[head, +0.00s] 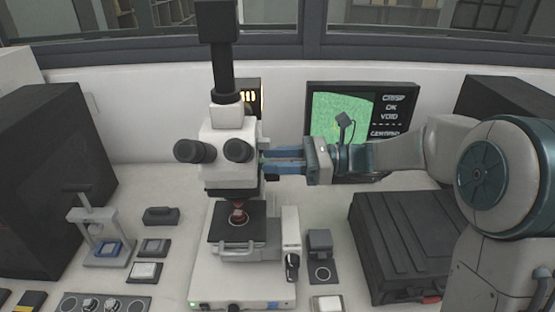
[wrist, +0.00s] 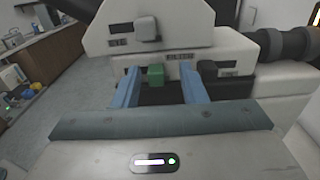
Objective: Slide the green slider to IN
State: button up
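The green slider (wrist: 155,76) is a small green block on the side of the white microscope (wrist: 150,45), below a small dark label too blurred to read. My gripper (wrist: 161,67) is open, with one blue finger to the left of the slider and the other farther off to its right. The slider looks closer to the left finger; I cannot tell whether they touch. The slider is too small to make out clearly there.
A grey knob (wrist: 147,28) sits above the slider. A monitor (head: 345,118) stands behind my arm, and a black case (head: 405,240) lies below it. A small press (head: 100,230) and several trays are on the bench at left.

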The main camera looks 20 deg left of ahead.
jog(key=shift+d, duration=0.1)
jog(key=b+v, duration=0.2)
jog(key=v, duration=1.1)
jog(key=shift+d, duration=0.3)
jog(key=shift+w, duration=0.15)
jog(key=s+d+f+n+t+h, duration=0.4)
jog(key=s+f+h, duration=0.4)
jog(key=s, duration=0.4)
jog(key=s+d+f+n+t+h, duration=0.2)
jog(key=s+d+n+h, duration=0.1)
jog(key=d+n+h, duration=0.1)
jog(key=s+d+f+n+t+h, duration=0.2)
jog(key=s+d+f+n+h, duration=0.1)
jog(key=d, duration=0.6)
jog(key=s+n+h, duration=0.1)
jog(key=n+h, duration=0.1)
jog(key=n, duration=0.1)
jog(key=shift+s+n+t, duration=0.2)
jog(key=shift+n+t, duration=0.1)
jog(key=shift+t, duration=0.1)
